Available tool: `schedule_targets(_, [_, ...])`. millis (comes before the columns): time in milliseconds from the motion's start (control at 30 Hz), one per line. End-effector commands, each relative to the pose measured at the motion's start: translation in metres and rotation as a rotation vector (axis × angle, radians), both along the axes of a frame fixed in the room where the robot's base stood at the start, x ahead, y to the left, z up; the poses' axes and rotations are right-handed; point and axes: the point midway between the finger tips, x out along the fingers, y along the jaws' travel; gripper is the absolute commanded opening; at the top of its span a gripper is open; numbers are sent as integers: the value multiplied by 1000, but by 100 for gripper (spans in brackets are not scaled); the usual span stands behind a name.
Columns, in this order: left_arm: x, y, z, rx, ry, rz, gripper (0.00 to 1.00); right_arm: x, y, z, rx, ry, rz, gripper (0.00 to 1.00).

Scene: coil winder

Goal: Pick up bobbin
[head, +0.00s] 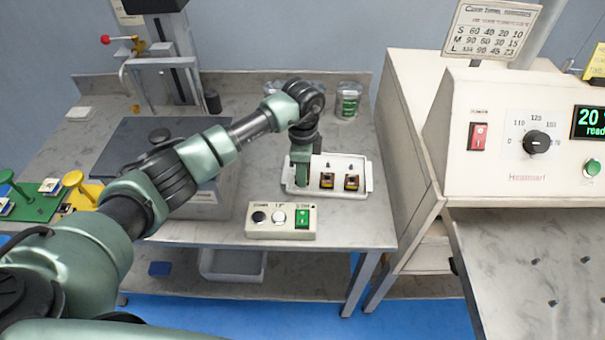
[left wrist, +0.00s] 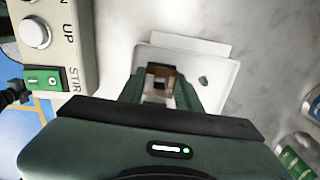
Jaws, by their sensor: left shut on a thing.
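My left gripper (head: 302,178) points down into the left end of a white tray (head: 363,169) on the grey bench. It is shut on a small bobbin (left wrist: 160,83) with a copper-brown winding, which shows between the fingers in the left wrist view. Two more bobbins, a nearer one (head: 327,180) and one at the right (head: 351,183), stand in the tray to the right of the gripper. In the head view the held bobbin is hidden by the fingers. I cannot tell whether it is clear of the tray. My right gripper is not in view.
A control box (head: 281,221) with knobs and a green switch sits just in front of the tray. Jars (head: 348,101) stand behind it. A cream heater (head: 515,130) rises to the right. A green fixture (head: 32,203) lies at the far left.

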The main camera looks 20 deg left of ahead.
Motion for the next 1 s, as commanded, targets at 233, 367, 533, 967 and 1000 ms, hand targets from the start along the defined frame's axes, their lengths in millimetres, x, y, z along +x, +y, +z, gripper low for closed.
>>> schedule_targets(233, [2, 0, 42, -1, -6, -1, 0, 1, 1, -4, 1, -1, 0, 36])
schedule_targets(367, [2, 0, 80, -1, -7, -1, 0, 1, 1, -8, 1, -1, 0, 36])
schedule_targets(533, [1, 0, 129, -1, -6, 0, 0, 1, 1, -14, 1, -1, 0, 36])
schedule_targets(967, [0, 0, 191, -1, -1, 0, 0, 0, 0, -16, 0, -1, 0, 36])
schedule_targets(1000, [0, 0, 192, -1, -1, 0, 0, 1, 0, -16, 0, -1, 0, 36])
